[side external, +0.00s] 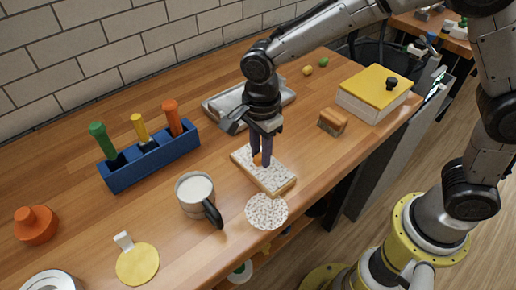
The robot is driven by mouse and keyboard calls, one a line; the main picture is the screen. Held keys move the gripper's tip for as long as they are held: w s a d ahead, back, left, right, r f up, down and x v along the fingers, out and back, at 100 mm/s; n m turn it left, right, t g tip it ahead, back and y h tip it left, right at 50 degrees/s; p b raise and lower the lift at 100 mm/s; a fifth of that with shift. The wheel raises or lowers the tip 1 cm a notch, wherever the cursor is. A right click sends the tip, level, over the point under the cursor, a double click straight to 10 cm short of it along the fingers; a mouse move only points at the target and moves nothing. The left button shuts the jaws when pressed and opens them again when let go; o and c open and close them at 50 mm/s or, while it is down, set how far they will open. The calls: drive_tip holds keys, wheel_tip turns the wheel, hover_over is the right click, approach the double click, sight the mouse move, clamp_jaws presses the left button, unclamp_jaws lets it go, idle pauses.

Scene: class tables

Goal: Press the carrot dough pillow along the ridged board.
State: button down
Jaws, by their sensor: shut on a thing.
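The ridged board seems to be the pale, speckled rectangular board (279,178) on the wooden table, with a light wood edge. My gripper (261,160) points down over the board's upper left part. Its dark fingers are shut on a small orange piece (257,160), which seems to be the carrot dough pillow. Only a bit of the orange piece shows between the fingertips, at or just above the board's surface. I cannot tell whether it touches the board.
A speckled round disc (267,211) lies just in front of the board. A mug (196,194) stands to the left, near a blue holder (150,157) with coloured tools. A grey tray (225,107) lies behind my gripper. A wooden block (333,122) and a yellow-topped box (374,90) stand right.

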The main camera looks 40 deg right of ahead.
sight(276, 176)
drive_tip(key=shift+s+f, duration=0.15)
drive_tip(key=shift+s, duration=0.15)
drive_tip(key=shift+s, duration=0.4)
drive_tip(key=shift+s+r, duration=0.2)
drive_tip(key=shift+s, duration=0.3)
drive_tip(key=shift+s, duration=0.1)
drive_tip(key=shift+s+f, duration=0.15)
drive_tip(key=shift+s, duration=0.35)
drive_tip(key=shift+s, duration=0.1)
drive_tip(key=shift+s, duration=0.5)
